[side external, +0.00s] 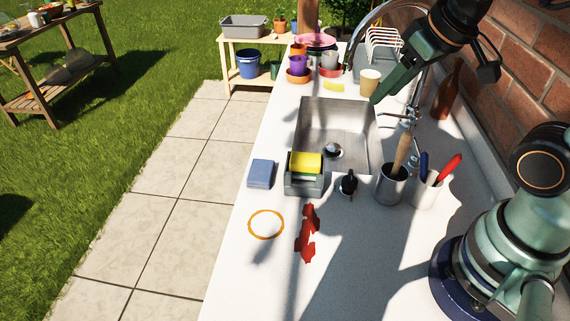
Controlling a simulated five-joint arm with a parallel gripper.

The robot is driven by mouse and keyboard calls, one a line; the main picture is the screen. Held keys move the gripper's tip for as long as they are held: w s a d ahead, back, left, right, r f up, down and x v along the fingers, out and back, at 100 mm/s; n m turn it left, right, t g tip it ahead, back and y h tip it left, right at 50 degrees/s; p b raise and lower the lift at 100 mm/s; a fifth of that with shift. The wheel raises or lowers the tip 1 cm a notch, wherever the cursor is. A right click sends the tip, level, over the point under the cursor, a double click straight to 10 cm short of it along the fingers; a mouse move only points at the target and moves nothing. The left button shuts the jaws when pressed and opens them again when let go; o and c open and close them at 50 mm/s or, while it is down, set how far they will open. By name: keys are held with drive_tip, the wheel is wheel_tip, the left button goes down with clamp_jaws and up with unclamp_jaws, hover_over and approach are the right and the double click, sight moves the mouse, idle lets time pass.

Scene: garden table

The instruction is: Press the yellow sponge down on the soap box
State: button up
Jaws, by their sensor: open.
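The yellow sponge (306,162) rests in the top of a grey box (303,187) at the front left corner of the sink; this box looks like the soap box. The sponge's top sticks up above the rim, and its lower part is hidden inside. My gripper (432,90) is at the upper right, above the far right side of the sink. Its jaws are spread wide and empty, well apart from the sponge and box.

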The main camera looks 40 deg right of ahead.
drive_tip(key=shift+w, duration=0.1)
clamp_jaws()
drive_tip(key=n+g, duration=0.2)
drive_tip(key=g, duration=0.4)
hover_over(306, 158)
wheel_tip(306, 158, down, 10)
drive_tip(key=shift+r, duration=0.25)
drive_tip(key=shift+f, duration=2.8)
